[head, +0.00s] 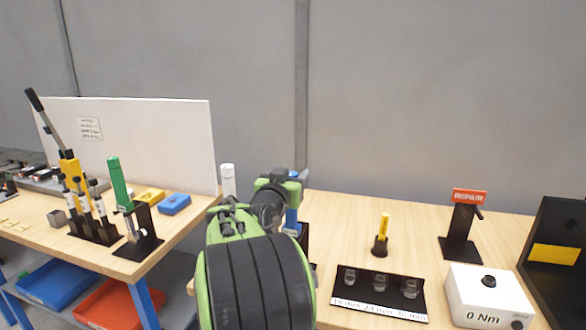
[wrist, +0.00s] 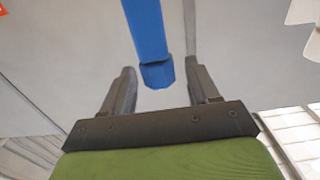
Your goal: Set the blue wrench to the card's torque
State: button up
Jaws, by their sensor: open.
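The blue wrench (head: 292,218) is partly hidden behind my arm in the head view, on the right-hand bench. In the wrist view its blue handle (wrist: 147,35) comes down from the top, and its end lies between my two fingers. My gripper (wrist: 163,92) is open, with a gap to the handle on both sides. In the head view my gripper (head: 285,183) is at the top of the wrench. A white card (head: 89,128) with small print hangs on the white panel; I cannot read its torque. The wrench's scale is not visible.
A white tester (head: 487,300) reading 0 Nm, a rack of sockets (head: 378,292), a yellow tool in a holder (head: 382,235) and a red REPAIR stand (head: 469,198) are on the right bench. A green-handled wrench (head: 119,185) stands on the left bench.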

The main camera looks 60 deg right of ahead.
jog(key=d, duration=0.2)
jog(key=shift+w+d, duration=0.2)
jog(key=shift+d, duration=0.2)
jog(key=c, duration=1)
jog(key=shift+o, duration=0.2)
jog(key=shift+a+f+m+g+b, duration=0.1)
jog(key=shift+m+g+b, duration=0.3)
jog(key=shift+g, duration=0.2)
jog(key=shift+m+g, duration=0.3)
jog(key=shift+g, duration=0.2)
jog(key=m+g, duration=0.2)
jog(key=g, duration=0.1)
jog(key=shift+s+g, duration=0.1)
jog(key=shift+g, duration=0.3)
jog(key=m+g+y+p, duration=0.1)
jog(key=m+g+p, duration=0.1)
jog(key=g, duration=0.1)
jog(key=s+m+g+y+p, duration=0.1)
jog(key=m+g+p, duration=0.1)
jog(key=p, duration=0.1)
jog(key=shift+a+r+g, duration=0.1)
jog(key=shift+r+g, duration=0.1)
jog(key=shift+g, duration=0.2)
jog(key=shift+m, duration=0.3)
